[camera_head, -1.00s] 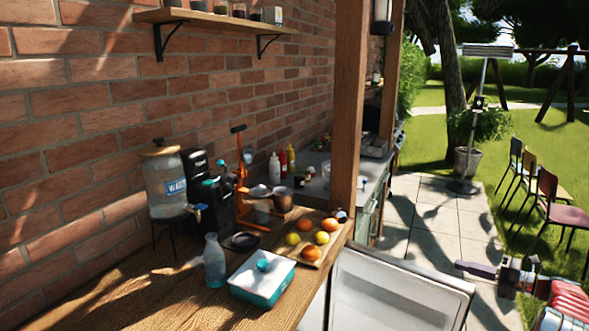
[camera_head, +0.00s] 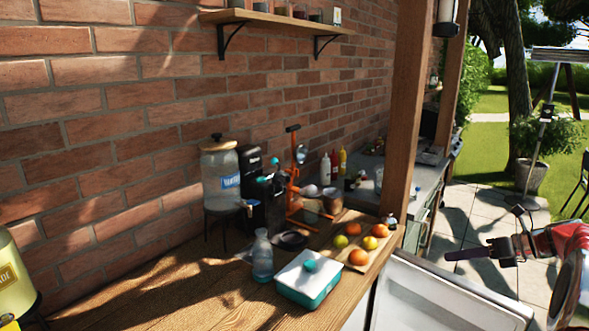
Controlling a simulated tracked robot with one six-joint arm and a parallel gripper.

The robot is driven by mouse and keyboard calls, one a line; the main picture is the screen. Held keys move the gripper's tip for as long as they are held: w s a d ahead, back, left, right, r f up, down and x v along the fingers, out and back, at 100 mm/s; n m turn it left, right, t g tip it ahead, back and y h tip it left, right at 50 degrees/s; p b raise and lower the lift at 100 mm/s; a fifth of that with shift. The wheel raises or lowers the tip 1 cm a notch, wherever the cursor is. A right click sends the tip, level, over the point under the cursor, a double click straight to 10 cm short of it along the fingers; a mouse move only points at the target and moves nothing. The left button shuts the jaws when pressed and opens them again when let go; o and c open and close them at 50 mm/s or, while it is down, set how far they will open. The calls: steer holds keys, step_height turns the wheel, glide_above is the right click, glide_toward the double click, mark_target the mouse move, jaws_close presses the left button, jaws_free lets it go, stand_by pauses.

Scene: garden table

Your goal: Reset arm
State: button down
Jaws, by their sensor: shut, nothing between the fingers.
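My gripper (camera_head: 452,256) is at the right, with its dark fingers pointing left. It is shut and empty, in the air in front of the wooden post and above the white panel. My red arm (camera_head: 562,240) reaches in from the right edge. The gripper touches nothing that I can see.
The wooden counter (camera_head: 150,300) holds a teal box with a white lid (camera_head: 307,277), a glass bottle (camera_head: 262,256), a water dispenser (camera_head: 221,175) and a tray of fruit (camera_head: 380,255). A wooden post (camera_head: 411,110) and white panel (camera_head: 440,300) stand nearby.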

steer(key=s+a+r+n+g+h, duration=0.2)
steer(key=s+a+r+n, duration=0.1)
steer(key=s+a+n, duration=0.65)
steer(key=s+a+r+n+g+h, duration=0.25)
steer(key=s+a+n, duration=0.3)
steer(key=a, duration=0.75)
steer(key=s+a+f+n+t+h, duration=0.1)
steer(key=s+a+n+h, duration=0.1)
steer(key=s+n, duration=0.6)
steer(key=s+a+f+n+t+h, duration=0.1)
steer(key=s+a+f+n+h, duration=0.1)
steer(key=s+a+n, duration=0.3)
steer(key=s+n, duration=0.4)
steer(key=s, duration=0.1)
steer(key=shift+s+f+t, duration=0.3)
steer(key=shift+s+t, duration=0.05)
steer(key=shift+d, duration=0.1)
